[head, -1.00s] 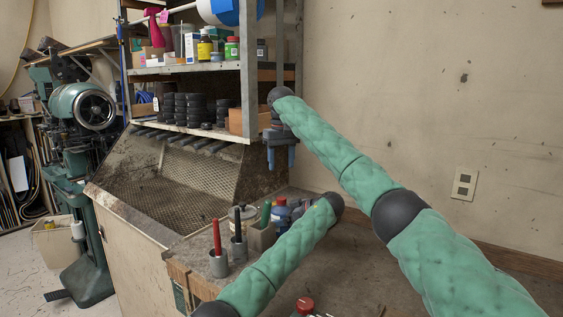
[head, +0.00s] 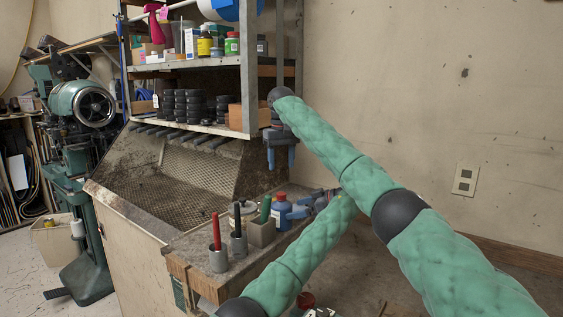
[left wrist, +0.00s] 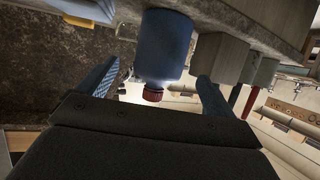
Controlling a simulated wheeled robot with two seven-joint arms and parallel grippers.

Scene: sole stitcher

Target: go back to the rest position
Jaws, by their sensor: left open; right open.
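My left gripper (head: 300,208) is at the bench, just right of a blue bottle (head: 281,214) with a red cap, its blue fingers pointing left toward it. In the left wrist view the bottle (left wrist: 163,45) appears upside down between the two spread blue fingers; the fingers look open, and I cannot tell whether they touch it. My left forearm partly hides the bench in the head view. My right gripper (head: 280,152) hangs fingers down in front of the shelf post, open and empty.
A shelf (head: 185,65) and a mesh-fronted hood (head: 190,170) are behind.

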